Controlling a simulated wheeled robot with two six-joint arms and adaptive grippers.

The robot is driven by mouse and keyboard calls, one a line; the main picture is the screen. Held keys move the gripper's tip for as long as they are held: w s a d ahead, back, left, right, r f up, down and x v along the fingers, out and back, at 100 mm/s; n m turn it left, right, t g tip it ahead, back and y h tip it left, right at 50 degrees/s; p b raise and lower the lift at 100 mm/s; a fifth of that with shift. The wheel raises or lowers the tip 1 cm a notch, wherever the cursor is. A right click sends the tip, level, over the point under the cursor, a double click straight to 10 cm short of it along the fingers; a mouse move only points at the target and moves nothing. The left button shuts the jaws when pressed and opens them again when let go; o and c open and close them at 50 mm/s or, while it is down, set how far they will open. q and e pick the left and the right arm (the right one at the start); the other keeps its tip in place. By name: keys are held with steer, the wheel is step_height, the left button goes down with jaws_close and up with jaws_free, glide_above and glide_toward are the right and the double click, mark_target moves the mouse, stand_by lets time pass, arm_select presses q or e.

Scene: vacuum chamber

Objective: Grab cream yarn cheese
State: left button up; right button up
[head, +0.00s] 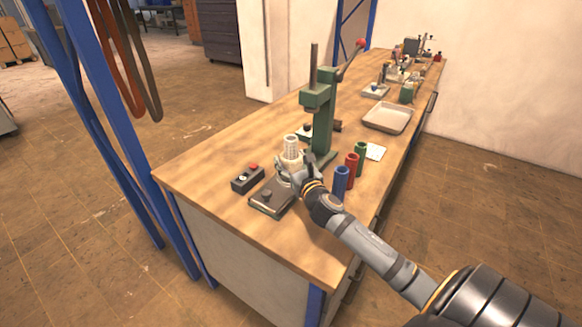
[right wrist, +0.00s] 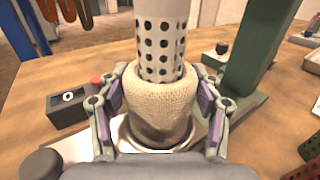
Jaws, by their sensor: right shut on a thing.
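The cream yarn cheese (right wrist: 159,108) is a knitted-looking, cream cylinder around a white perforated tube (right wrist: 160,45). In the right wrist view it stands upright over a round metal plate (right wrist: 125,150). My right gripper (right wrist: 165,105) is shut on it, with a finger against each side. In the head view the cheese (head: 289,166) is small and partly hidden by my right gripper (head: 297,175), and the tube's top shows above it. My left gripper is not in view.
A green press (head: 322,120) with a red-knobbed lever stands just behind. A black button box (head: 247,179) is to the left. Blue (head: 340,182), red (head: 351,166) and green (head: 361,152) cylinders stand to the right. A metal tray (head: 387,117) lies farther back. The bench's near left corner is clear.

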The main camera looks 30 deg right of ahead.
steer(key=shift+c, duration=0.5)
steer(key=shift+r, duration=0.45)
step_height(320, 180, up, 9)
steer(key=p, duration=0.2)
